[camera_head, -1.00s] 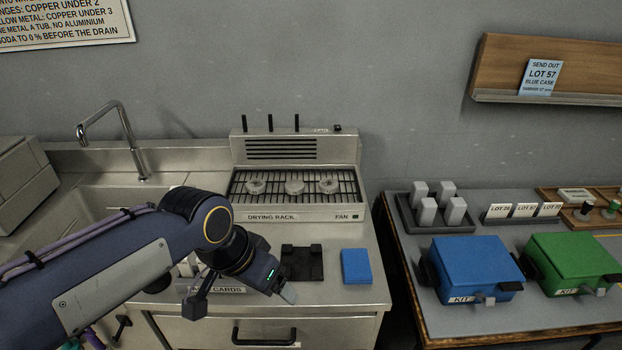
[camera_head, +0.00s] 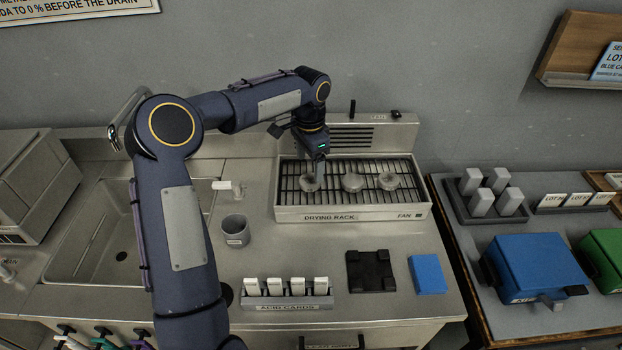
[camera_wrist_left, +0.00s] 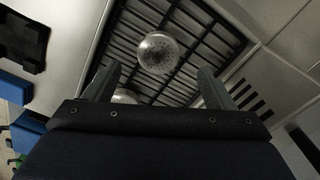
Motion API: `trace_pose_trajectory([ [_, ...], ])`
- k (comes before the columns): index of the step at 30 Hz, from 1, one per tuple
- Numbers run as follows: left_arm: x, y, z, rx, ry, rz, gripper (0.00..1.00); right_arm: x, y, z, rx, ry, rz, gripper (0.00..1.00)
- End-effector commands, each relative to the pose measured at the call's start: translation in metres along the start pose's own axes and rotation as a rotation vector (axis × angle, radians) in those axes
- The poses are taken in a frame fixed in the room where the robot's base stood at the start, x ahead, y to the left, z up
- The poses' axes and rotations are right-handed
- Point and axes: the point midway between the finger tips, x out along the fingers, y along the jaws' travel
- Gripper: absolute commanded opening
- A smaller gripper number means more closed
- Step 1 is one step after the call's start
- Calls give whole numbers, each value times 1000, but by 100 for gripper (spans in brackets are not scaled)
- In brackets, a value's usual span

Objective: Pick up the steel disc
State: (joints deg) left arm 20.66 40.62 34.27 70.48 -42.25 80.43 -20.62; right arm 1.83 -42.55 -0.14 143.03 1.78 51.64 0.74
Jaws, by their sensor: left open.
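Three round pale metal pieces sit on the drying rack (camera_head: 345,214) in the head view: a left one (camera_head: 309,185), a middle one (camera_head: 353,182) and a right one (camera_head: 388,181). They look alike, and I cannot tell which is the steel disc. My left gripper (camera_head: 318,176) is open, pointing down over the left piece and partly covering it. In the left wrist view, a speckled round piece (camera_wrist_left: 158,52) lies beyond the gap between the open fingers (camera_wrist_left: 157,85). Another piece (camera_wrist_left: 125,97) is mostly hidden by the gripper. My right gripper is out of view.
A grey cup (camera_head: 235,231), an acid cards holder (camera_head: 287,301), a black tray (camera_head: 371,271) and a blue block (camera_head: 428,274) stand on the counter. The sink (camera_head: 90,240) is at left. A side table holds a blue case (camera_head: 535,268).

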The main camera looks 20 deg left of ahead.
Motion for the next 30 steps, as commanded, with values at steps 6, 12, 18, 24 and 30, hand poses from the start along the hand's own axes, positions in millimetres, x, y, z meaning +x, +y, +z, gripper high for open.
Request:
trace_pose_trajectory([
  [6, 30, 3, 0, 1, -3, 6, 77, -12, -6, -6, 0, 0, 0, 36],
  [12, 50, 2, 0, 0, 0, 0, 77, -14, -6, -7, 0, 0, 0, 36],
  [18, 51, 2, 0, -1, 1, -1, 77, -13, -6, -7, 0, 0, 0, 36],
  [24, 51, 2, 0, -1, 0, -1, 54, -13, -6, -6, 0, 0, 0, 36],
  [30, 51, 2, 0, -1, 0, -1, 28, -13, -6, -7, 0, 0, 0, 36],
])
